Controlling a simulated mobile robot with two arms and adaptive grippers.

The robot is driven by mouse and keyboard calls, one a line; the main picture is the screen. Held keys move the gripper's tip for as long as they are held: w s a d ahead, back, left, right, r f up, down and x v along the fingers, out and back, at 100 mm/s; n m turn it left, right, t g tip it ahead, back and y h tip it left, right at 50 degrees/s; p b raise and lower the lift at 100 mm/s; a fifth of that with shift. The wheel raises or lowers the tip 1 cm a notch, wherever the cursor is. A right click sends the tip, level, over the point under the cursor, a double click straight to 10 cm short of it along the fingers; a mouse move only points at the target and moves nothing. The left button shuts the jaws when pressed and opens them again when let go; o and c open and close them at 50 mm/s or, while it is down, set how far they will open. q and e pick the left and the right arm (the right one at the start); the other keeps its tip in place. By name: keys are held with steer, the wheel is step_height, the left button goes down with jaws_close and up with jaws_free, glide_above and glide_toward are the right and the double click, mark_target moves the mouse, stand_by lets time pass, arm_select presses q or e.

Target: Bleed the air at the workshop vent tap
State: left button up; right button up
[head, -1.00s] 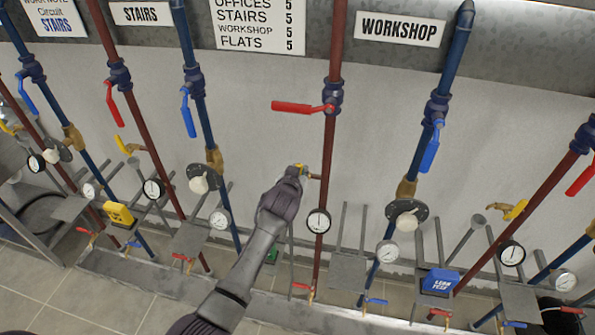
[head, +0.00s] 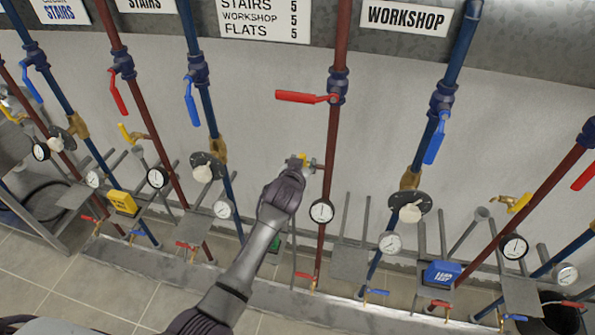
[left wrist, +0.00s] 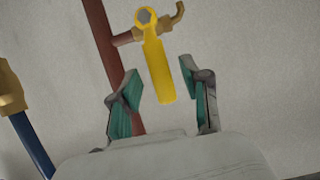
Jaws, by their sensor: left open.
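The vent tap with a yellow lever (head: 304,158) is on a short side branch of the red pipe (head: 328,170), left of the WORKSHOP sign (head: 405,17). In the left wrist view the yellow lever (left wrist: 158,68) hangs down from a hex nut, with a brass spout (left wrist: 176,14) to its upper right. My left gripper (head: 296,167) is at the tap and hides part of it in the head view. In the left wrist view its fingers (left wrist: 164,88) are open, with the lever's lower end between them and gaps on both sides. My right gripper is not in view.
A red-handled valve (head: 307,97) is above the tap and a pressure gauge (head: 321,211) below it on the same pipe. A blue pipe (head: 205,100) with a blue handle is to the left.

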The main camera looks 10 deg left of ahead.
arm_select(q)
steer(key=v, duration=1)
steer(key=shift+s+r, duration=0.2)
steer(key=shift+s, duration=0.1)
steer(key=s+a+f+m+g+b, duration=0.15)
steer(key=s+f, duration=0.45)
steer(key=f, duration=0.6)
steer(key=s+f+g, duration=0.3)
steer(key=s+f, duration=0.2)
steer(key=f, duration=0.8)
steer(key=s+a+f+g+b, duration=0.15)
steer(key=s+f, duration=0.45)
steer(key=f, duration=0.6)
steer(key=s+a+f+g, duration=0.2)
steer(key=s+f, duration=0.4)
steer(key=s, duration=0.5)
steer(key=s+a+f+g+b, duration=0.1)
steer(key=s+a+f+g, duration=0.1)
steer(key=s+f, duration=0.4)
steer(key=s+a+f+g, duration=0.2)
steer(key=s+a+f, duration=0.2)
steer(key=s, duration=1.2)
step_height(320, 180, down, 3)
steer(key=shift+s+r+g, duration=0.25)
steer(key=shift+g, duration=0.05)
